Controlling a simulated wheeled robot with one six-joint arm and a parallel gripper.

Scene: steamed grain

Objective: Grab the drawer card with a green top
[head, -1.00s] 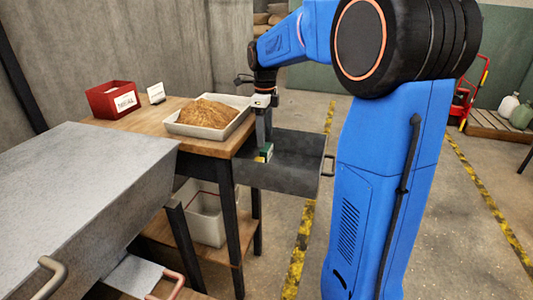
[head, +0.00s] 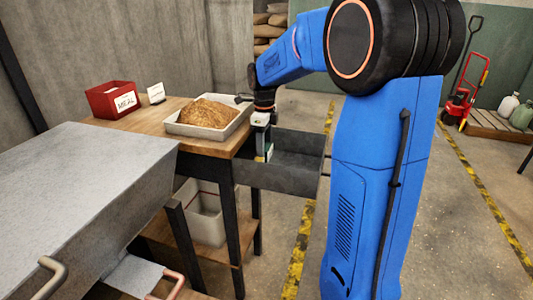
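The open grey metal drawer (head: 295,160) sticks out from the right side of the wooden table. The card with a green top (head: 267,150) shows as a small green and white patch at the drawer's left end, partly covered by my gripper. My gripper (head: 263,152) points down over that end of the drawer, with its fingers at the card. The fingers are too small and overlapped to tell whether they are apart or closed on it.
A tray of brown grain (head: 174,127) stands on the wooden table, close to my gripper. A red box (head: 101,103) labelled MEAL and a small white sign (head: 157,91) are behind it. A grey metal bench (head: 85,160) fills the left foreground.

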